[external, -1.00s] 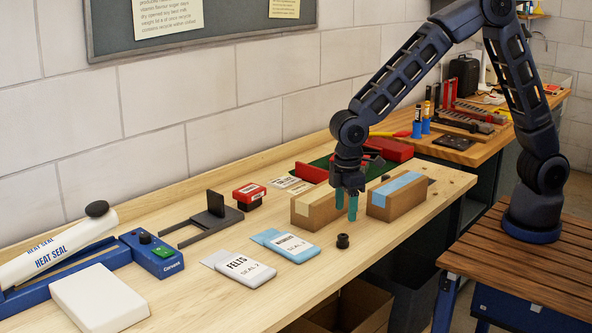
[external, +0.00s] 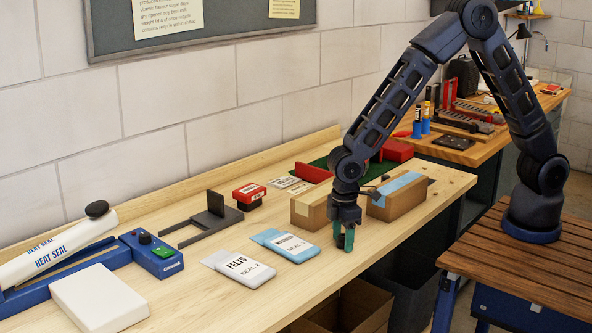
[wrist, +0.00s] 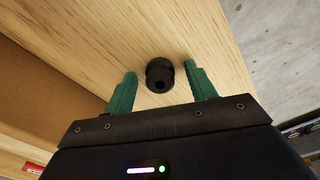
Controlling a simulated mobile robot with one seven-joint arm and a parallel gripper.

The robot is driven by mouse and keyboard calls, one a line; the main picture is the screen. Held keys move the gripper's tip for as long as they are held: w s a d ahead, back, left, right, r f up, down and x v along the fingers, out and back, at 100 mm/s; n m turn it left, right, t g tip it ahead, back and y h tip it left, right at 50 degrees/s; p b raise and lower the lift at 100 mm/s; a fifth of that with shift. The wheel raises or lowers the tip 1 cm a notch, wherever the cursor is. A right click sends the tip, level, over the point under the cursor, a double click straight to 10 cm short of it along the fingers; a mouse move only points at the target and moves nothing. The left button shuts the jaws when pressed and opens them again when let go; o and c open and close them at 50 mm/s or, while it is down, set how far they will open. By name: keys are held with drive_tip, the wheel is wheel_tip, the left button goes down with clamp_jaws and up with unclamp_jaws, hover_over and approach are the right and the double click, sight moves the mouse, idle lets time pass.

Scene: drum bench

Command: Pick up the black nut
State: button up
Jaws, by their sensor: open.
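The black nut (wrist: 160,74) is a small dark round piece with a hole. It stands on the light wooden bench top and shows in the wrist view between and slightly beyond the green fingertips of my gripper (wrist: 160,82). The fingers are apart, with bare wood showing on both sides of the nut, and they hold nothing. In the external view my gripper (external: 345,242) points down at the bench near its front edge, and the nut is hidden behind the fingers there.
Two cardboard boxes stand just behind my gripper, one with a tan top (external: 309,208) and one with a blue strip (external: 397,197). A blue packet (external: 285,244) and a white packet (external: 238,266) lie to the left. The bench's front edge is close, with floor beyond.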

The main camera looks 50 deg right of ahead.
drive_tip(key=c, duration=1.1)
drive_tip(key=shift+o, duration=0.2)
drive_tip(key=shift+r, duration=0.15)
